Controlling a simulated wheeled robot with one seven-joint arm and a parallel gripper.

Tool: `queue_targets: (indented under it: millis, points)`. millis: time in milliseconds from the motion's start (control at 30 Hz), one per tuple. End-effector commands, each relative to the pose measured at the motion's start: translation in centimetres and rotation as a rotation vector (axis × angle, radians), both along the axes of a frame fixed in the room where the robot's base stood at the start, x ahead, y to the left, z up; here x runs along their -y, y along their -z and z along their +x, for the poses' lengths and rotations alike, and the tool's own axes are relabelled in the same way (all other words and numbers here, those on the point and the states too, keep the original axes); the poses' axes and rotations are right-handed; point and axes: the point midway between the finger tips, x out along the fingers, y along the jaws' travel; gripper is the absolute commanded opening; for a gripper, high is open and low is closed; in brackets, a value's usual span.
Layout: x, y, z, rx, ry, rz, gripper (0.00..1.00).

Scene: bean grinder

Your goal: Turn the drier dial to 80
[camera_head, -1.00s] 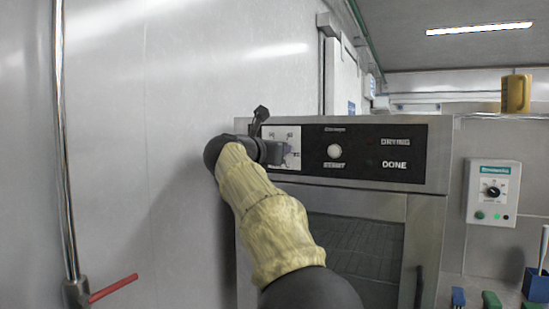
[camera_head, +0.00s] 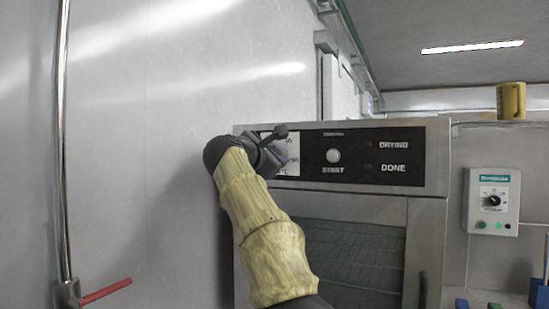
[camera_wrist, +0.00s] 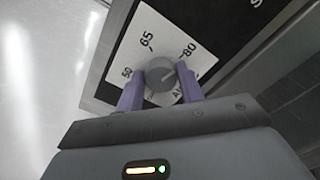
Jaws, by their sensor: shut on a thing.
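The drier (camera_head: 345,205) stands in front of me with a black control panel. Its dial is hidden behind my gripper (camera_head: 270,158) in the head view. In the wrist view the grey round dial (camera_wrist: 161,73) sits on a white scale plate (camera_wrist: 165,30) marked 50, 65 and 80. My gripper (camera_wrist: 160,80) is shut on the dial, with one purple finger on each side of it. A pale line on the dial seems to point right, on the side of the 80; I cannot tell its exact reading.
A white START button (camera_head: 333,156) and the DRYING and DONE labels lie right of the dial. A bare metal wall (camera_head: 140,150) is close on the left, with a red-handled pipe (camera_head: 105,291). A control box (camera_head: 492,202) hangs at the right.

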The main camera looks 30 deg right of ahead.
Motion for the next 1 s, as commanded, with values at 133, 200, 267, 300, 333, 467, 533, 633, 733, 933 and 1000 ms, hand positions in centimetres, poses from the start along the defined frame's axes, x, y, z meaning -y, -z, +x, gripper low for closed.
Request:
queue_targets:
  millis: [133,200,267,300,333,467,533,633,733,933,1000]
  points:
    - [0.0,0.4,0.2,-0.002,0.001,0.01,0.14]
    - [0.0,0.4,0.2,-0.002,0.001,0.01,0.14]
    - [0.0,0.4,0.2,-0.002,0.0,0.011,0.14]
    - [0.0,0.4,0.2,-0.002,0.001,0.01,0.14]
    - [0.0,0.4,0.2,-0.002,0.001,0.01,0.14]
    - [0.0,0.4,0.2,-0.002,-0.001,0.009,0.55]
    - [0.0,0.3,0.1,-0.001,-0.001,0.007,0.59]
    - [0.0,0.2,0.1,0.001,0.0,0.006,0.59]
    - [0.0,0.1,0.0,0.001,0.0,0.005,0.59]
    - [-0.8,0.2,-0.5,0.003,-0.003,0.004,0.59]
    - [-1.5,0.2,-1.1,0.003,-0.003,0.004,0.59]
